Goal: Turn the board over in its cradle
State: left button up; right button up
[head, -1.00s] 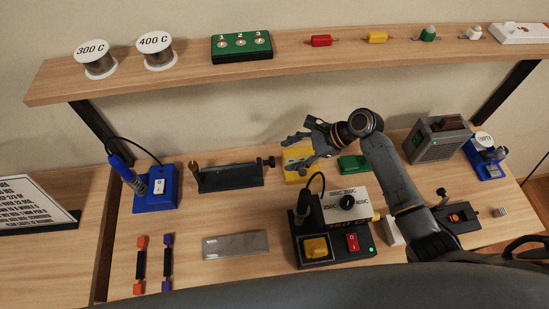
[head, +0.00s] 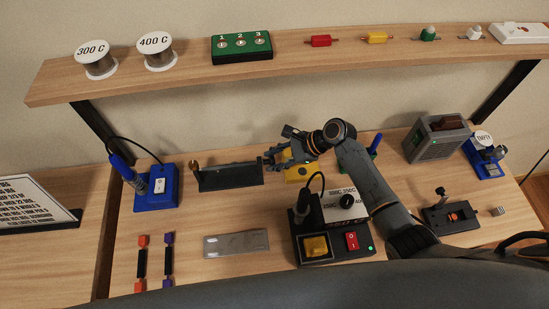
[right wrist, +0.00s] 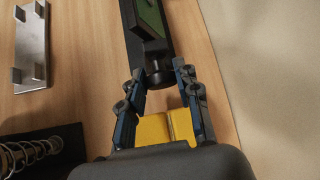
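The black cradle (head: 231,178) stands on the bench left of centre, with a round knob at its right end. The green board (right wrist: 150,18) shows at the top of the right wrist view, held in the cradle's frame; its face is hard to make out in the head view. My right gripper (head: 271,159) is at the cradle's right end. In the right wrist view its fingers (right wrist: 158,72) are spread on either side of the dark knob (right wrist: 159,77), with visible gaps, so it does not look clamped. My left gripper is not in view.
A yellow block (head: 299,174) lies just under my right gripper. A soldering station (head: 335,245) stands in front of it, and a blue iron stand (head: 156,188) is left of the cradle. A grey metal tray (head: 236,243) lies in front. The shelf (head: 180,75) runs above.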

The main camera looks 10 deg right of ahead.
jog(key=shift+c, duration=0.6)
